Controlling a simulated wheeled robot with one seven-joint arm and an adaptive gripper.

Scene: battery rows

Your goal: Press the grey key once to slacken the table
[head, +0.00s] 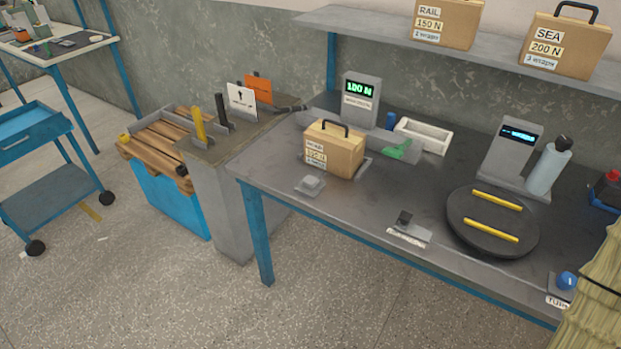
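A light grey key (312,182) sits on a small plate near the front left edge of the dark workbench (362,205). It stands in front of a cardboard case (335,152) with a black handle and labels. A darker key (404,217) sits on a labelled plate further right along the front edge. A blue round knob (567,281) sits on another labelled plate at the lower right. A grey display post (361,95) behind the case shows a green reading in N, its digits hard to read. My gripper is not in view.
A dark round turntable (465,228) with two yellow bars lies on the right. A second display (515,150) and a bottle (548,170) stand behind it. Two labelled cases, RAIL (446,22) and SEA (567,45), rest on the shelf. Floor in front is clear.

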